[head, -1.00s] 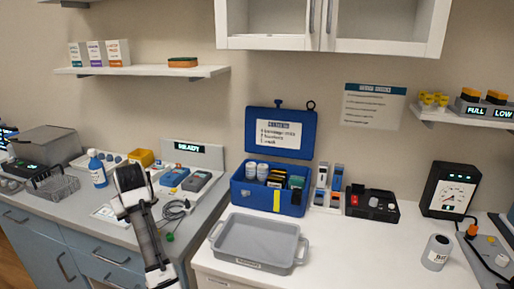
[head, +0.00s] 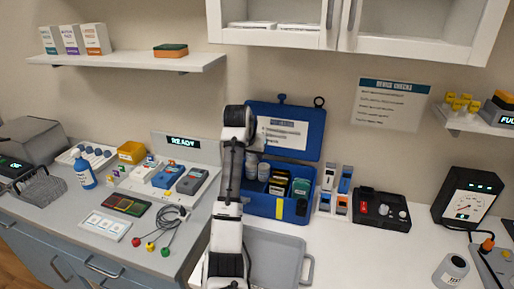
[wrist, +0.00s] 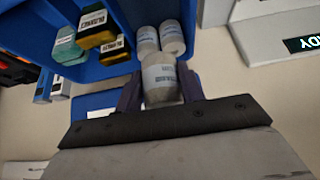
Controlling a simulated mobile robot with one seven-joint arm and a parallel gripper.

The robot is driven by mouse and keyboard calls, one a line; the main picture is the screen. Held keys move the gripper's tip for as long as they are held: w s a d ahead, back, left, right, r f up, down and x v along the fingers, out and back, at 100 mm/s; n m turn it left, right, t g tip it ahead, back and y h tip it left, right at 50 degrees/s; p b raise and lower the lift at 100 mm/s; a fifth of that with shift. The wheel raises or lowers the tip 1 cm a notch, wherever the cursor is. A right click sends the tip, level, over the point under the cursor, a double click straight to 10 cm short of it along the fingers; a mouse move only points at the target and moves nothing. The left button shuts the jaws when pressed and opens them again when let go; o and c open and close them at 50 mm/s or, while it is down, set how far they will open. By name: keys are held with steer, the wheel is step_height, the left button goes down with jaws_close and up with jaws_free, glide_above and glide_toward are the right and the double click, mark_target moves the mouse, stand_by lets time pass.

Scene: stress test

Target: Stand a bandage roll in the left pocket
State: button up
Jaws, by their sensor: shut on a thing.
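The blue case (head: 275,207) stands open on the white counter, its lid up with a contents card. My gripper (wrist: 162,88) is shut on a pale bandage roll (wrist: 160,72) with a printed label. Two other white rolls (wrist: 146,42) (wrist: 172,37) stand side by side in the case's left pocket, which lies to the right in the wrist view. The held roll is close beside them, near the case wall; I cannot tell whether it is inside the pocket or above it. In the head view my arm hides my fingertips and part of the case's left side.
Yellow-and-black and green boxes (wrist: 95,27) (wrist: 67,48) fill other pockets. A grey tray (head: 285,243) lies in front of the case, partly behind my arm. Small boxes (head: 344,187) and a black device (head: 382,209) stand to its right. A READY display (head: 184,143) is at left.

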mark_target(251, 163)
steer(key=shift+s+f, duration=0.15)
steer(key=shift+f, duration=2)
steer(key=shift+f+b, duration=0.95)
steer(key=shift+f, duration=2.35)
steer(key=o, duration=1)
steer(key=b+v, duration=0.2)
steer(key=v, duration=1.1)
steer(key=shift+s+r, duration=0.2)
steer(key=shift+r, duration=0.15)
